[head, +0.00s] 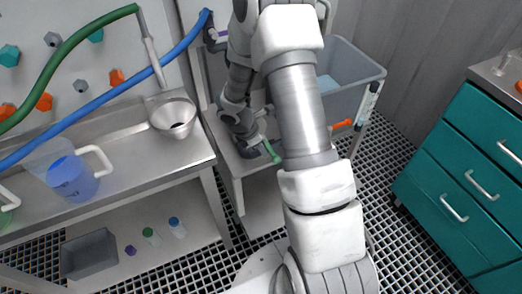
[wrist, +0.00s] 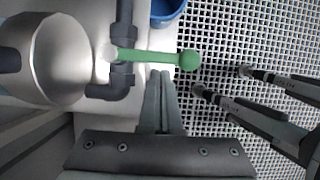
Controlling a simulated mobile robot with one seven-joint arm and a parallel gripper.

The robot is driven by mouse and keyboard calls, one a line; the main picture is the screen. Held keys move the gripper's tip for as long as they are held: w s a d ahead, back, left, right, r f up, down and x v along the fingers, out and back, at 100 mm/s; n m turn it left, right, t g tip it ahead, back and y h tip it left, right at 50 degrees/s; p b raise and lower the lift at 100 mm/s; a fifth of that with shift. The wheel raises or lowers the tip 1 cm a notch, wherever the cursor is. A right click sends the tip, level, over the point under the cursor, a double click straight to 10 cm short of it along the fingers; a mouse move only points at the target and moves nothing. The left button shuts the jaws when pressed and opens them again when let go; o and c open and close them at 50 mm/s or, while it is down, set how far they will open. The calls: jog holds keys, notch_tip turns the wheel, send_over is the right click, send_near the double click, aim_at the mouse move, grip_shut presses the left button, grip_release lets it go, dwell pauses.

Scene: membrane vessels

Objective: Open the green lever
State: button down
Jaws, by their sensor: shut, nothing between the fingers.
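The green lever (wrist: 150,56) is a rod with a round knob at its right end in the wrist view. Its left end joins a dark grey pipe fitting (wrist: 122,75). In the head view the lever (head: 272,152) shows beside my arm, above the floor grating. My gripper (wrist: 160,75) is shut and empty. Its fingertips are just below the lever's rod in the wrist view; I cannot tell whether they touch it. In the head view the fingers are mostly hidden by my arm.
A steel cylindrical vessel (wrist: 58,58) stands left of the pipe. A grey tub (head: 350,72) and an orange handle (head: 341,125) are right of my arm. A steel bench (head: 125,165) with a blue jug (head: 72,178) is at left. Teal drawers (head: 465,175) stand at right.

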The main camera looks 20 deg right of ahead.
jog(key=shift+s+d+n+t, duration=0.25)
jog(key=shift+d+n, duration=0.25)
jog(key=shift+n, duration=0.4)
jog(key=shift+s+d+f+n+t+b, duration=0.1)
jog(key=shift+d+n+t+b, duration=0.35)
jog(key=shift+d+n+b, duration=0.5)
jog(key=w+d+n+t+y, duration=0.2)
jog(key=w+d+n+y, duration=0.2)
jog(key=n, duration=1)
jog(key=shift+w+d+t+y+b, duration=0.3)
jog(key=shift+d+t+b, duration=0.15)
jog(key=shift+d, duration=0.85)
jog(key=shift+n, duration=0.35)
jog(key=shift+s, duration=0.25)
